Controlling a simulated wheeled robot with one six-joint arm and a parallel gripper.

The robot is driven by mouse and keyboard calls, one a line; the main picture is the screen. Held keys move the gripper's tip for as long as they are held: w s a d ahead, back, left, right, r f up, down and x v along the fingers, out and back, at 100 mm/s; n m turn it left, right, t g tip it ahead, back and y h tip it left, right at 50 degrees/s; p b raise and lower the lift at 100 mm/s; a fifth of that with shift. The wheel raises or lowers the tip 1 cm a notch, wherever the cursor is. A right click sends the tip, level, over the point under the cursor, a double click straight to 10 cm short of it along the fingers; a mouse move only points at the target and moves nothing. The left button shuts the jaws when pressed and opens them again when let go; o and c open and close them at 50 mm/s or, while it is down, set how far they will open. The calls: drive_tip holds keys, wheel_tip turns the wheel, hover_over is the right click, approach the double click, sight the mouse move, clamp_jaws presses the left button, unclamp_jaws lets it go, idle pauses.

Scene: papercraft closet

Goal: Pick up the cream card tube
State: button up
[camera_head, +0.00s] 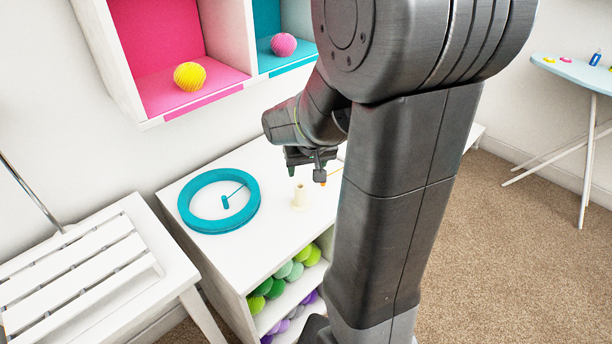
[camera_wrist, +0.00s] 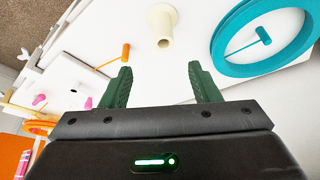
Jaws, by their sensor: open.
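The cream card tube (camera_head: 299,196) stands upright on the white cabinet top (camera_head: 255,250), to the right of a teal ring. In the wrist view the tube (camera_wrist: 163,24) shows beyond the fingertips, between their lines and apart from them, with a wider flange at one end. My gripper (camera_head: 308,162) is above the cabinet top, close to the tube. In the wrist view my gripper (camera_wrist: 161,72) has its two green fingers spread with nothing between them. My arm hides part of the cabinet top in the head view.
The teal ring (camera_head: 186,203) lies left of the tube, with a small teal peg (camera_head: 225,202) inside it. An orange peg (camera_wrist: 125,53) lies on the other side. A wall shelf (camera_head: 121,90) with yellow and pink balls hangs behind. A white slatted bench (camera_head: 75,262) stands at left.

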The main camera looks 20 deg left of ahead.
sight(303, 188)
drive_tip(key=x, duration=0.8)
drive_tip(key=shift+a+f+b, duration=0.15)
drive_tip(key=shift+f+b, duration=0.1)
drive_tip(key=shift+b, duration=0.05)
drive_tip(key=x, duration=0.3)
drive_tip(key=shift+s+a+f, duration=0.15)
drive_tip(key=shift+s+f, duration=0.05)
drive_tip(key=shift+f, duration=0.15)
drive_tip(key=shift+x, duration=0.8)
drive_tip(key=shift+r, duration=0.1)
